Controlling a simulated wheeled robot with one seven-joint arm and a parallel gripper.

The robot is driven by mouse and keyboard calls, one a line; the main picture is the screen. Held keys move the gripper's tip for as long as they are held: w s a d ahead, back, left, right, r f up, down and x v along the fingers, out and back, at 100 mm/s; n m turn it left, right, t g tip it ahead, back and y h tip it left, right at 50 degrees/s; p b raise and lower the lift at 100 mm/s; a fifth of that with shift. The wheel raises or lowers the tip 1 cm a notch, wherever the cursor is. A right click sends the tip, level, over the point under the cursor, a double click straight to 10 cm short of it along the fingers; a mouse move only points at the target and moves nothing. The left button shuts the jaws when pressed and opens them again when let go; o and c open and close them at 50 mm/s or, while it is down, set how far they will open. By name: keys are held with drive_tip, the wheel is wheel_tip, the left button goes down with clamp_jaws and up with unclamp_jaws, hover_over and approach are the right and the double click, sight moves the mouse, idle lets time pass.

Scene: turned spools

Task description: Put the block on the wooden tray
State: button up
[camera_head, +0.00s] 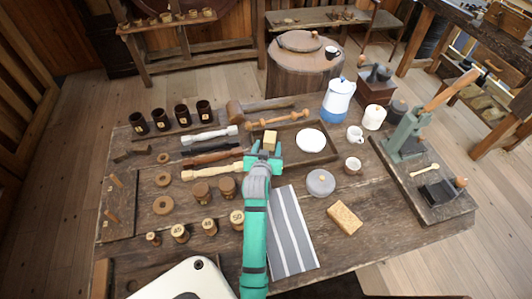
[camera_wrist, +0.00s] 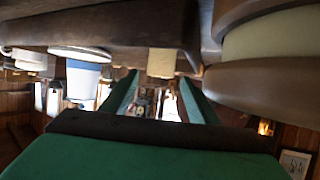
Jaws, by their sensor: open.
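The small pale yellow block (camera_head: 270,137) sits on the wooden tray (camera_head: 316,158), near its left end. My gripper (camera_head: 263,157) is open, low over the tray's left end on the near side of the block. In the wrist view, which looks upside down, the block (camera_wrist: 161,63) shows against the dark tray, between and beyond the open fingers (camera_wrist: 160,100). The fingers look clear of it. The block's lower near part is partly hidden by my gripper in the head view.
A white plate (camera_head: 311,141) lies in the tray, with a turned wooden spindle (camera_head: 278,119) behind. A blue and white jug (camera_head: 338,100) stands beyond.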

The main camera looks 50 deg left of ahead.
sight(270, 134)
drive_tip(key=shift+v, duration=2.7)
drive_tip(key=shift+a, duration=0.1)
drive_tip(key=x, duration=1.1)
drive_tip(key=shift+w+a+f, duration=0.15)
drive_tip(key=shift+w+a, duration=0.05)
drive_tip(key=shift+w, duration=0.05)
drive_tip(key=shift+w+a, duration=0.1)
drive_tip(key=shift+r, duration=0.9)
